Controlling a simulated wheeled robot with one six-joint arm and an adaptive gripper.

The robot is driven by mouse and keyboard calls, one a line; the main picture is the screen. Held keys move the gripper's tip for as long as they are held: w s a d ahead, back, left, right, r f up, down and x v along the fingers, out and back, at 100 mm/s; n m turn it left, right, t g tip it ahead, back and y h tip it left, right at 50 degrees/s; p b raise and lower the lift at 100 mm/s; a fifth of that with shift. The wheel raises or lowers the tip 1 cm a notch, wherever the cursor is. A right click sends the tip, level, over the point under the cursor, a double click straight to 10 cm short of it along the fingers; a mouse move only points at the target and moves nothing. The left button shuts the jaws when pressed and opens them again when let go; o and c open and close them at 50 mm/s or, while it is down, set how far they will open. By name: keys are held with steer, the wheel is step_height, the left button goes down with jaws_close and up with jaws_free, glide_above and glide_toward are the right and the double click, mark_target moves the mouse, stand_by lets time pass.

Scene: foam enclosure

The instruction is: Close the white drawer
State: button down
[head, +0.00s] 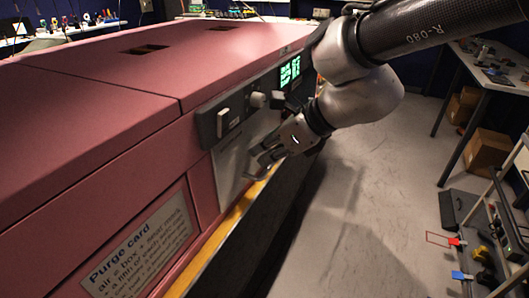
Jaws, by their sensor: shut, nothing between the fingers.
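My gripper (263,166) is in front of the pink enclosure's front side, at the middle of the head view. Its fingers are shut and hold nothing. A pale grey-white panel (229,171), which looks like the white drawer's front, lies just behind and left of the fingertips, below a dark control strip. The fingers overlap its right part, and I cannot tell whether they touch it. How far the drawer stands out cannot be told from this angle.
The pink enclosure (90,110) fills the left, with a control strip (230,112), a green display (290,71) and a purge card (140,254). A yellow edge (218,238) runs below. Grey floor (370,220) is clear at right. Tables, boxes (487,150) and a cart stand far right.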

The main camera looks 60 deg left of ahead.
steer(key=v, duration=1.1)
steer(key=shift+d+r, duration=0.2)
steer(key=shift+d, duration=0.1)
steer(key=shift+w, duration=0.15)
